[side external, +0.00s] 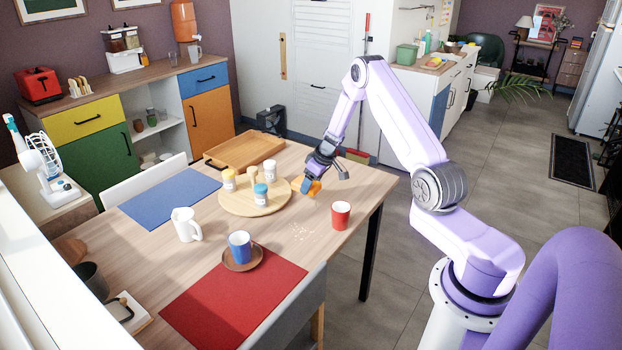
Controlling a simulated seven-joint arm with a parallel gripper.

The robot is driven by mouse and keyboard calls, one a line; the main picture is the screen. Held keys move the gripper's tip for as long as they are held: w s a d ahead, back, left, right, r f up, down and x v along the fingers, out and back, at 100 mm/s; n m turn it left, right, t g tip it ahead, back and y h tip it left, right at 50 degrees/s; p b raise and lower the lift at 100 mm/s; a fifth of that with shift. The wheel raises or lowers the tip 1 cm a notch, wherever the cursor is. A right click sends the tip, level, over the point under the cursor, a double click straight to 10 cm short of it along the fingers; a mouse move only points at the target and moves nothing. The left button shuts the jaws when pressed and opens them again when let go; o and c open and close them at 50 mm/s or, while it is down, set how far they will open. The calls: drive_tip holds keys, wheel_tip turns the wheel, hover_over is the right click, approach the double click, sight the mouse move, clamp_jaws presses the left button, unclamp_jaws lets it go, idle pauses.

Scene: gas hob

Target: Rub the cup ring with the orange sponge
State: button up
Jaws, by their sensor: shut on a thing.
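My gripper (309,184) is shut on the orange sponge (315,188). It holds the sponge low over the wooden table (345,178), just right of the round wooden board. I cannot tell whether the sponge touches the table top. I cannot make out the cup ring in this view; it may be too faint or hidden by the gripper and sponge. Some pale crumbs (302,231) lie on the table in front of the sponge.
A red cup (341,215) stands close to the right of the sponge, near the table edge. The round board (237,208) holds several jars. A blue cup (239,246) on a brown saucer, a white jug (186,224) and a red mat (215,310) are nearer the camera.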

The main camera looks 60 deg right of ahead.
wheel_tip(320, 180, down, 6)
drive_tip(key=shift+f, duration=0.1)
drive_tip(key=shift+s, duration=2.05)
drive_tip(key=shift+w, duration=2.1)
drive_tip(key=shift+r, duration=4.1)
